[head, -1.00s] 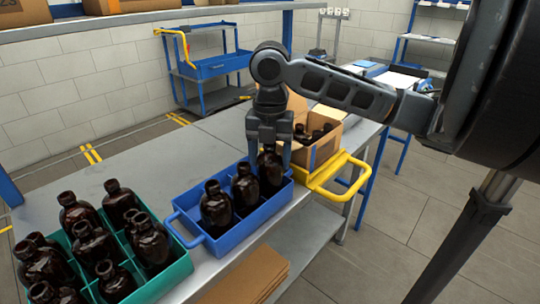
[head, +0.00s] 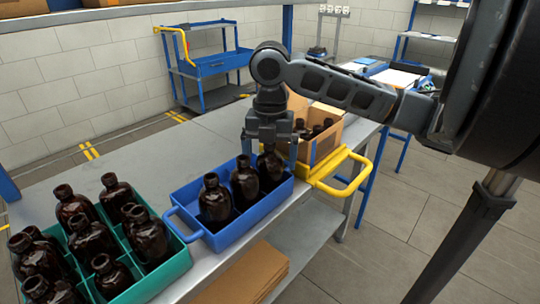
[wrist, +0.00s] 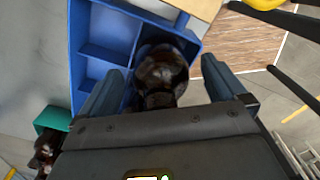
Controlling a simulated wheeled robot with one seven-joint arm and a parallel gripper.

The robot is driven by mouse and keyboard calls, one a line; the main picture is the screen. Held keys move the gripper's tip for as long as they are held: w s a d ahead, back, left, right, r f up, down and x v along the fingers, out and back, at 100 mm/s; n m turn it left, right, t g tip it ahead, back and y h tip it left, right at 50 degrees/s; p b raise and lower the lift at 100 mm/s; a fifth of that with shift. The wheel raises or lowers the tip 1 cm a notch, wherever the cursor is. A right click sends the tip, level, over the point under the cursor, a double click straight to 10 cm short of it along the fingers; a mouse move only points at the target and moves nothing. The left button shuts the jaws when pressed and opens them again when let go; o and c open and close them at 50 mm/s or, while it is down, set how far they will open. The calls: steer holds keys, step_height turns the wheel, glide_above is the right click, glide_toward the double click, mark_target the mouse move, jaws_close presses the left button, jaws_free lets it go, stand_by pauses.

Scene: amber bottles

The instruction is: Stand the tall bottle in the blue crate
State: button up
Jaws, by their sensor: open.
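The blue crate (head: 237,232) stands on the grey table, with three dark amber bottles upright along its near side. The bottle at its right end (head: 270,172) stands under my gripper (head: 270,150); I take it for the tall bottle, though its height is partly hidden. In the wrist view this bottle (wrist: 160,75) sits in an end compartment of the blue crate (wrist: 78,45), between the spread fingers of my gripper (wrist: 163,68). The gripper is open, with a gap showing on both sides of the bottle. The bottle's base is hidden by the crate wall.
A teal crate (head: 172,272) with several amber bottles is at the left. The table behind the blue crate is clear.

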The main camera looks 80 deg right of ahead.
step_height(320, 180, up, 8)
steer(key=shift+f, duration=0.1)
stand_by(0.5)
stand_by(0.6)
